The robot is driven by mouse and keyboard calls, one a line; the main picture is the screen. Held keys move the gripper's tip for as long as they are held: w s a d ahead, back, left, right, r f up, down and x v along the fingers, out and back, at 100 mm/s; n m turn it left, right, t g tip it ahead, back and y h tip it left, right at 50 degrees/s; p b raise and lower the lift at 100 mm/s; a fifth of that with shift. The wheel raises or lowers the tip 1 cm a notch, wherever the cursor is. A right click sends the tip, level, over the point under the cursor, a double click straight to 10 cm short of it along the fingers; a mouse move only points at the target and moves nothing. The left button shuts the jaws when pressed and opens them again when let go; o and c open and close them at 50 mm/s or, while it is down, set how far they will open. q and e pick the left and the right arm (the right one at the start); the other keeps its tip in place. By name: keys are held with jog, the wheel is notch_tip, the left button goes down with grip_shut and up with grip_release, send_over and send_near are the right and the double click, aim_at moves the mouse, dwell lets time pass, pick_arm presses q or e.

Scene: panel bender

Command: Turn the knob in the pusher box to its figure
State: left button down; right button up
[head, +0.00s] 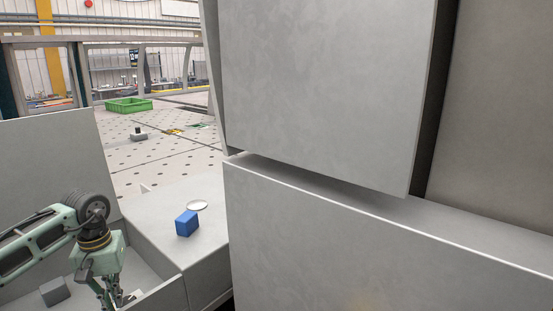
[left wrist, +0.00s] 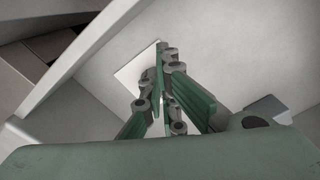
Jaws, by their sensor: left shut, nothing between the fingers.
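My left gripper (head: 113,301) reaches down into an open grey box (head: 160,299) at the lower left of the head view. In the left wrist view my left gripper (left wrist: 162,62) has its green fingers together with nothing held. A pale square plate (left wrist: 134,74) lies behind the fingers on the light inner surface of the box. The fingers cover part of this plate. I cannot make out the knob or any figure; they may be behind the fingers. A dark grey block (head: 55,291) sits in the box, left of the gripper. My right gripper is not in view.
Large grey machine panels (head: 330,90) fill the right side. A green crate (head: 128,105) lies on the dotted table further back.

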pick_arm(q)
notch_tip(320, 180, down, 3)
jog(key=shift+r+b, duration=0.15)
jog(key=shift+b, duration=0.35)
jog(key=shift+f, duration=0.2)
jog(key=shift+s, duration=0.2)
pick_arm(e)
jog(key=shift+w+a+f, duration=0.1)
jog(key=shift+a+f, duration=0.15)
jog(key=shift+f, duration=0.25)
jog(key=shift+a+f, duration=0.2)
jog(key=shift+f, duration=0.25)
